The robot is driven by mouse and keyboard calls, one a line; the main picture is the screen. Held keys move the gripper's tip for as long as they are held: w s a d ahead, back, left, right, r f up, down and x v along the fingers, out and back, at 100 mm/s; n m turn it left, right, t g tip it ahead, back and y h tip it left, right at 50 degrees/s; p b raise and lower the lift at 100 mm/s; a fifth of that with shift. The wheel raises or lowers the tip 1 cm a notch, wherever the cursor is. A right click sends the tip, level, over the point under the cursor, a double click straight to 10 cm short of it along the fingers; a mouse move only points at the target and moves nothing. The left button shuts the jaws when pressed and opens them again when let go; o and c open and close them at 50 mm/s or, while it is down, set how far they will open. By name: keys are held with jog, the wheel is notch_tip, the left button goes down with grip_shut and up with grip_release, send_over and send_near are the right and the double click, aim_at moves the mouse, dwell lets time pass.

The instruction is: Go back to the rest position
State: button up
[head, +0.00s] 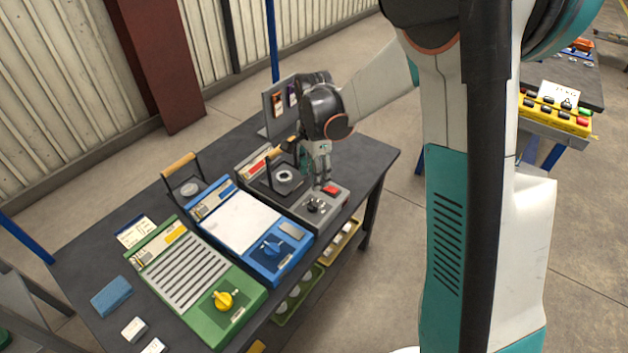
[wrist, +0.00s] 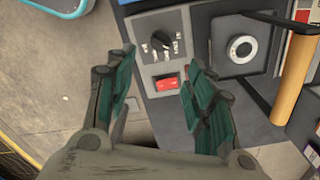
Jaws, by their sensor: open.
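My gripper (head: 321,182) is at the right end of the dark workbench (head: 375,158), just above a grey control unit (head: 336,207) with a red switch (head: 330,190) and a black knob (head: 316,206). In the wrist view, my gripper (wrist: 160,78) has its two green-padded fingers spread apart with nothing between them. The red switch (wrist: 167,83) shows between the fingers, below them, and the black knob (wrist: 160,42) lies beyond it. I cannot tell whether a fingertip touches the unit.
A round metal piece (head: 284,177) sits on the unit beside a wooden-handled lever (wrist: 295,85). Blue (head: 288,259) and green (head: 250,300) units stand to the left. A blue block (head: 111,296) lies at the bench's left. A yellow button panel (head: 555,114) stands at the right.

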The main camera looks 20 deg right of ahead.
dwell(0.5)
jog(key=s+r+n+t, duration=0.3)
jog(key=s+r+n, duration=0.4)
jog(key=s+r, duration=0.5)
jog(key=s+r+n+t, duration=0.4)
jog(key=s+n, duration=0.4)
jog(key=s, duration=0.3)
jog(key=shift+a+n, duration=0.15)
jog(key=shift+n, duration=0.25)
jog(key=shift+s+f, duration=0.1)
